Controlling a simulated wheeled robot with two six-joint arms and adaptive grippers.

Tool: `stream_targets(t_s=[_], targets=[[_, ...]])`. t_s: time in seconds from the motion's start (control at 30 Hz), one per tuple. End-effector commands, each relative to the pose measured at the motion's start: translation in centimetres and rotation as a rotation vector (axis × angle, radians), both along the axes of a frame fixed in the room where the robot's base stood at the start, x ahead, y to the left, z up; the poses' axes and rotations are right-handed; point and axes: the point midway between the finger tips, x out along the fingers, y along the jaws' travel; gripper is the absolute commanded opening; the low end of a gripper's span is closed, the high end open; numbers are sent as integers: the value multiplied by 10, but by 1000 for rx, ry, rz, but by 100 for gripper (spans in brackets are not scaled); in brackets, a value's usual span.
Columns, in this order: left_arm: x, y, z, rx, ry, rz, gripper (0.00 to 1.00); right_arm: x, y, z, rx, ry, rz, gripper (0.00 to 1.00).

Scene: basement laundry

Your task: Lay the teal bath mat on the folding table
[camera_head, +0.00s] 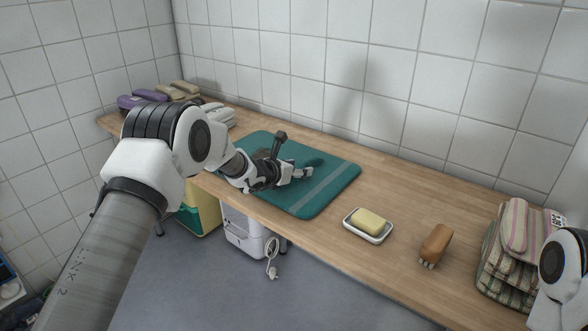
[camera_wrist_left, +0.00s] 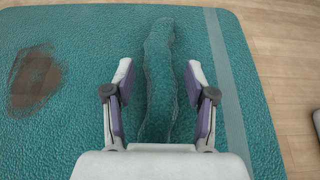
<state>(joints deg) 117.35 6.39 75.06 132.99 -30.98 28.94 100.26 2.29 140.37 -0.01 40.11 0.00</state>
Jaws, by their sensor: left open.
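The teal bath mat (camera_head: 335,183) lies spread on the wooden folding table (camera_head: 410,205), with a pale stripe near its right end. In the left wrist view the mat (camera_wrist_left: 55,135) has a raised ridge (camera_wrist_left: 159,80) and a brown patch (camera_wrist_left: 35,78) to its left. My left gripper (camera_head: 303,171) is over the mat in the head view. In the left wrist view the left gripper (camera_wrist_left: 159,72) is open, its fingers on either side of the ridge, not closed on it. Whether the fingertips touch the mat is unclear. My right gripper is out of view.
To the right of the mat are a yellow soap bar (camera_head: 369,220) on a white dish (camera_head: 361,232), a brown brush (camera_head: 436,244) and striped folded cloths (camera_head: 507,265). Purple and tan bundles (camera_head: 150,96) lie at the far left. Tiled walls border the table.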

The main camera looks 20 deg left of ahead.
Motion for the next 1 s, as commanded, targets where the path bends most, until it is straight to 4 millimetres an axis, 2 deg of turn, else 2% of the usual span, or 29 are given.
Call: stream_targets(t_s=[0.03,0.17,0.4,0.57,0.7,1.0], targets=[[0,0,5,0,0,0,56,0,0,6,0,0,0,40],[-17,7,10,-2,1,3,56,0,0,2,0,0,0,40],[-72,27,35,-3,0,2,56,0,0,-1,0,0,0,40],[-97,36,45,-3,0,2,56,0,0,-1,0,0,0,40],[-105,37,48,-1,0,0,56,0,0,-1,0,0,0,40],[-105,37,48,0,0,0,56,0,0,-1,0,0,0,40]])
